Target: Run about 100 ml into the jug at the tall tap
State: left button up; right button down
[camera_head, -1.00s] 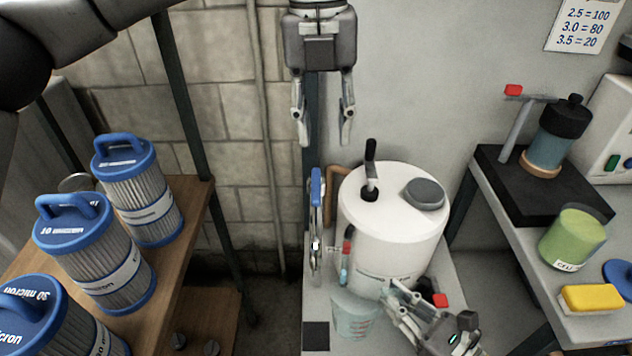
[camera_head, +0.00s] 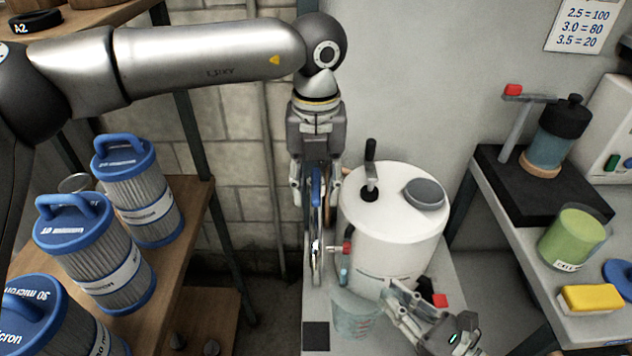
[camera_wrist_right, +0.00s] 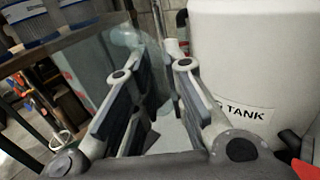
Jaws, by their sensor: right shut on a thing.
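The jug (camera_head: 355,318) is translucent with faint markings and stands upright in front of the white tank (camera_head: 395,225). It shows blurred and see-through between the fingers in the right wrist view (camera_wrist_right: 135,50). My right gripper (camera_head: 390,300) is shut on the jug from the right. The liquid level cannot be made out. A tall, narrow metal fitting with a blue top part (camera_head: 317,188) stands left of the tank. A small red-handled tap (camera_head: 346,247) with a bluish spout is above the jug. My left gripper (camera_head: 316,190) points down, its fingers apart on either side of the blue part; contact is unclear.
A wooden shelf (camera_head: 195,200) with several blue-capped filter cartridges (camera_head: 100,255) stands at the left. The right bench holds a green cup (camera_head: 572,238), a yellow sponge (camera_head: 592,298) and a red-handled pump-like device (camera_head: 556,135). A number chart (camera_head: 583,25) hangs above.

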pick_arm(q)
jog(key=shift+c, duration=0.4)
grip_shut()
jog(key=shift+d, duration=0.1)
jog(key=shift+w+d+r+n, duration=0.1)
jog(key=shift+w+d+n, duration=0.55)
jog(key=shift+n, duration=1.45)
jog(key=shift+w+d+f+n, duration=0.1)
jog(key=shift+w+d+n, duration=0.55)
jog(key=shift+n, duration=1.45)
jog(key=shift+w+d+r+n, duration=0.1)
jog(key=shift+w+d+n, duration=0.15)
jog(key=shift+d+n, duration=1.35)
jog(key=shift+a+n, duration=0.55)
jog(key=shift+n, duration=0.05)
